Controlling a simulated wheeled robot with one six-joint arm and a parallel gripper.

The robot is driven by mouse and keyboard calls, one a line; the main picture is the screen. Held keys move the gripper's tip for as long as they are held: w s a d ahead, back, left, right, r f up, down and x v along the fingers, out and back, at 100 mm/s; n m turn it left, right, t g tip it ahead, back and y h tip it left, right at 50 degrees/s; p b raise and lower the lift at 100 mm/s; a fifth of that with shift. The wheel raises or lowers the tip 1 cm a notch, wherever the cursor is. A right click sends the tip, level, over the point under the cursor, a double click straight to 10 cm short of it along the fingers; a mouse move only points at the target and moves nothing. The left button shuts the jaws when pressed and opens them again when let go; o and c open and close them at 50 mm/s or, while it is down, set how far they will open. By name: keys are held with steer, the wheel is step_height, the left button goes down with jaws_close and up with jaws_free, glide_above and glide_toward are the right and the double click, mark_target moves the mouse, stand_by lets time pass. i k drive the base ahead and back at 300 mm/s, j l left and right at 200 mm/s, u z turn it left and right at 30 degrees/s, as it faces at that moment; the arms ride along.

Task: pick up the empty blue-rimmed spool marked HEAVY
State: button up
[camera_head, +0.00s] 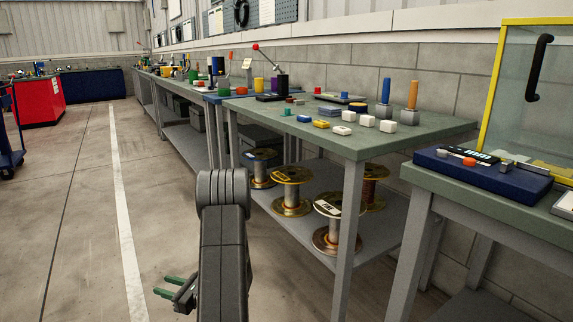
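Several spools stand upright on the lower shelf (378,238) of the green-topped bench. One with a yellow rim (292,174) stands left of the middle. One with a pale rim (335,208) and a white label is nearest, with copper colour at its base. I cannot make out a blue rim or read HEAVY on any. My gripper (169,286), with green fingers, is open and empty over the floor, left of the bench.
The bench top (300,140) carries small blocks and handled tools. A second bench (480,200) with a blue device stands at the right. Bench legs (350,215) stand in front of the shelf.

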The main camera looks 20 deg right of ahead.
mark_target(260, 181)
steer(key=i+j+z, duration=0.5)
steer(key=i+z, duration=0.15)
steer(key=i, duration=0.15)
steer(key=i+j+z, duration=0.6)
steer(key=j, duration=0.25)
steer(key=i+j+z, duration=0.3)
steer(key=j, duration=0.2)
steer(key=i+j+z, duration=0.1)
steer(key=j+z, duration=0.25)
steer(key=j, duration=0.2)
steer(key=i+j+z, duration=0.1)
steer(key=j+z, duration=0.2)
steer(key=j, duration=0.3)
steer(key=j+z, duration=0.3)
steer(key=j, duration=0.3)
